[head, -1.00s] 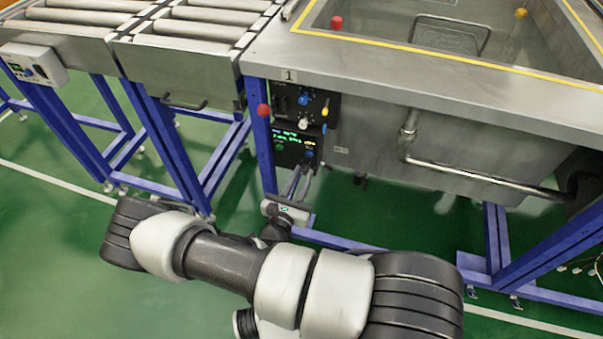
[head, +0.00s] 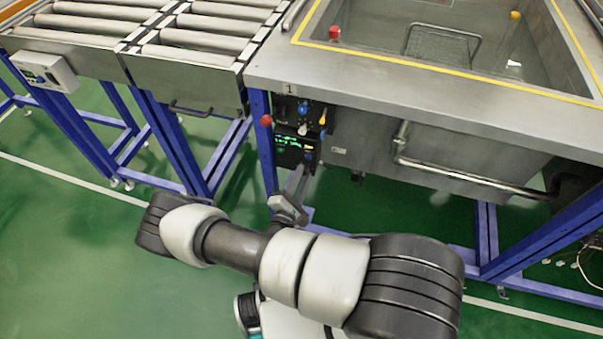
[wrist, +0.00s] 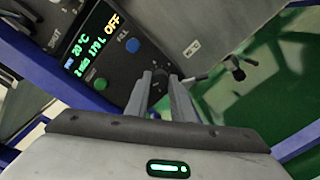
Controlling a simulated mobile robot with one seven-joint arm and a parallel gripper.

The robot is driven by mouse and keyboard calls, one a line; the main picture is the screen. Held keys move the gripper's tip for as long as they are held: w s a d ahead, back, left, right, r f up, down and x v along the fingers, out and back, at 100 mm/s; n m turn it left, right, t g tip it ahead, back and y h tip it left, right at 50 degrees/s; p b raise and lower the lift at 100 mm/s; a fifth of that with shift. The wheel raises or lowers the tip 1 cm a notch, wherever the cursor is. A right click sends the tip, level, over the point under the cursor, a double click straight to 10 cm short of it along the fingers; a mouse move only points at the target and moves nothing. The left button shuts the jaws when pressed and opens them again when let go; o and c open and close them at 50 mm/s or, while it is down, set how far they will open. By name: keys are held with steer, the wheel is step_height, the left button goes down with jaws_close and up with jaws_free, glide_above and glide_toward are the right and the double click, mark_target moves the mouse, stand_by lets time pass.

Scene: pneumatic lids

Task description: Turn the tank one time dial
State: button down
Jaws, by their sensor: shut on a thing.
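The tank one control panel (head: 294,150) hangs under the rim of the steel tank, below a label "1" (head: 290,88). In the wrist view its lit display (wrist: 92,45) reads 20 °C, 2 min, 170 L and OFF, beside a blue FILL button (wrist: 132,45) and a green button (wrist: 100,84). My gripper (wrist: 160,78) reaches the lower edge of the panel. Its fingers are shut on a small dark knob, the time dial (wrist: 160,73), which is mostly hidden between the fingertips. My gripper also shows in the head view (head: 302,174), from behind.
A red knob (head: 266,120) sits on the blue post left of the panel. The steel tank (head: 400,85) is above. A pipe (head: 470,178) runs at right. A roller conveyor (head: 190,50) stands at left. The green floor is open at lower left.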

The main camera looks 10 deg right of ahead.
steer(key=shift+m+p, duration=0.7)
steer(key=shift+m, duration=0.5)
steer(key=c, duration=1.5)
jaws_free()
steer(key=shift+c, duration=0.2)
steer(key=shift+a, duration=0.1)
